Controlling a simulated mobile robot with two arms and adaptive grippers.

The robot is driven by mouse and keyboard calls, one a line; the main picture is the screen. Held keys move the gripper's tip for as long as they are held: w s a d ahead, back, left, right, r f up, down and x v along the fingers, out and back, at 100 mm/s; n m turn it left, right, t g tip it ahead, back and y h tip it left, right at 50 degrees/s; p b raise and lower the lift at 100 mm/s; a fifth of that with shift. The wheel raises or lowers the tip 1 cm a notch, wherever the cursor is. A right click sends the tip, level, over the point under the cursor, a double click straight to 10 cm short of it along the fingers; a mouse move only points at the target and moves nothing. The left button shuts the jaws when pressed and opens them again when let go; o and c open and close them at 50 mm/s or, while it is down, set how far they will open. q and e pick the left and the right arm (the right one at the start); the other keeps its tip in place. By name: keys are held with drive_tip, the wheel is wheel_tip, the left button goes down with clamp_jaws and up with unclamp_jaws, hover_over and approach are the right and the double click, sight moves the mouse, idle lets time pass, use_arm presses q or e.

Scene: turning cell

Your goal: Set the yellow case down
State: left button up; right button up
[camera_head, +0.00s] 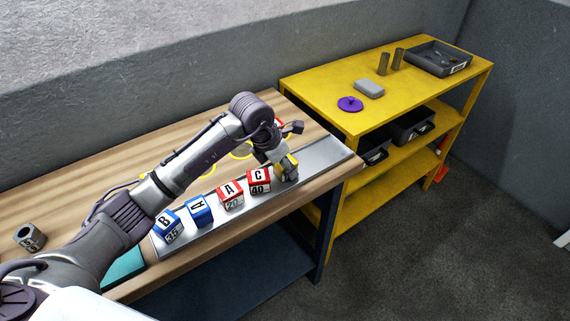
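My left gripper (286,173) reaches in from the left and points down over the right part of a metal strip (322,158) on the wooden bench. Its fingers are around the yellow case (291,160), which they and the wrist largely hide. It seems gripped at or just above the strip; I cannot tell whether it touches. To its left on the strip stand a red case marked C 40 (259,181), a red case marked A 20 (230,195), a blue case (198,210) and a blue case marked B 35 (167,227). My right gripper is not in view.
Yellow rings mark the wooden bench (62,193) behind my arm. A grey part (29,237) lies at the left, near a teal mat (124,267). A yellow shelf (318,87) at the right holds a purple part (350,104), grey block (369,88) and dark tray (438,58).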

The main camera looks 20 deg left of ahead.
use_arm(q)
drive_tip(key=o, duration=0.4)
drive_tip(key=shift+o, duration=0.2)
drive_tip(key=shift+r, duration=0.15)
drive_tip(key=shift+a+r, duration=0.1)
drive_tip(key=shift+r, duration=0.15)
drive_tip(key=b+v, duration=0.1)
drive_tip(key=v, duration=1)
drive_tip(key=shift+s+r, duration=0.15)
drive_tip(key=shift+r, duration=0.1)
drive_tip(key=shift+f, duration=0.1)
